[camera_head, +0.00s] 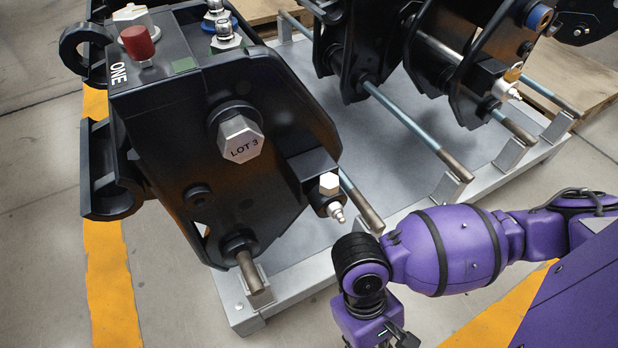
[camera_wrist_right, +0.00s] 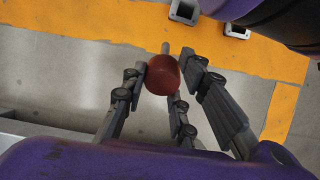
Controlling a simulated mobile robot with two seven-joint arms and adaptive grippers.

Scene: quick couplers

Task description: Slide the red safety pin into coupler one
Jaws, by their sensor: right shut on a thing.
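Coupler one (camera_head: 225,150) is the large black coupler at the left of the head view, marked "ONE" on top and "LOT 3" on a hex bolt head. The red safety pin (camera_wrist_right: 162,76) has a round red head and a short grey shaft, seen in the right wrist view. My right gripper (camera_wrist_right: 165,72) is shut on its red head, with the shaft sticking out beyond the fingers. In the head view my purple right arm reaches in front of coupler one's lower right, and its gripper is mostly cut off by the bottom edge. My left gripper is not in view.
A red cap (camera_head: 138,42) sits on coupler one's top. More black couplers (camera_head: 465,60) stand behind to the right on a grey metal stand (camera_head: 300,290) with several rods. A small block with a silver fitting (camera_head: 330,185) juts from coupler one's right side. Floor lies below the held pin.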

